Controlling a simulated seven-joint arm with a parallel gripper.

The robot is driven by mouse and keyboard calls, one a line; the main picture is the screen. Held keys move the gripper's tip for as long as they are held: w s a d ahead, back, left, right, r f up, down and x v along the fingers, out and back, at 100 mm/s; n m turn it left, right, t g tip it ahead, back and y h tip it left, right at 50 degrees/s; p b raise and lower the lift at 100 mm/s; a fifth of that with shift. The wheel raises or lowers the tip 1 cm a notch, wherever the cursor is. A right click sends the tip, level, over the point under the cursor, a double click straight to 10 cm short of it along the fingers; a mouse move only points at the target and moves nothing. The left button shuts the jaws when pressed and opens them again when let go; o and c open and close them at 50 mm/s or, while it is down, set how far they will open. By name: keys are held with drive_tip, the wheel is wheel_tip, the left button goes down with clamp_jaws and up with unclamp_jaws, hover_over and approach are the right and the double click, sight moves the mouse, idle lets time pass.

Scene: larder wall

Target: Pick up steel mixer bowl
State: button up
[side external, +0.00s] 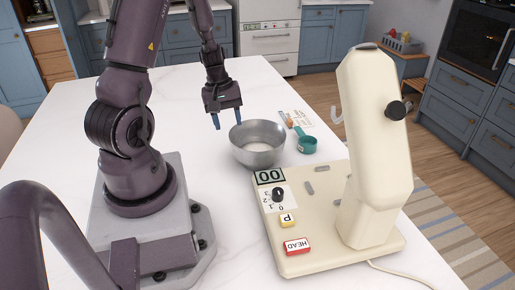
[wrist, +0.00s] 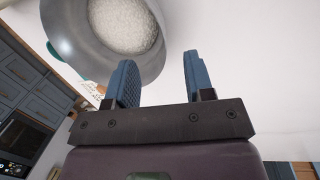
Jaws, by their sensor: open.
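In the wrist view the bowl (wrist: 88,48) shows at the upper left, partly cut off by the frame edge. My gripper (side external: 228,121) is above the table to the upper left of the bowl, its blue fingers pointing down, apart from the bowl. In the wrist view my gripper (wrist: 159,80) has its two fingers spread with nothing between them.
The cream mixer (side external: 375,150), with a red HEAD button and a dial on its base, stands to the right of the bowl. The table's left side behind my arm is clear.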

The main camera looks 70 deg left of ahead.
sight(232, 136)
drive_tip(key=f, duration=0.4)
drive_tip(key=w+d+f, duration=0.1)
drive_tip(key=f, duration=0.1)
drive_tip(key=shift+d+f, duration=0.1)
drive_tip(key=shift+f, duration=0.15)
clamp_jaws()
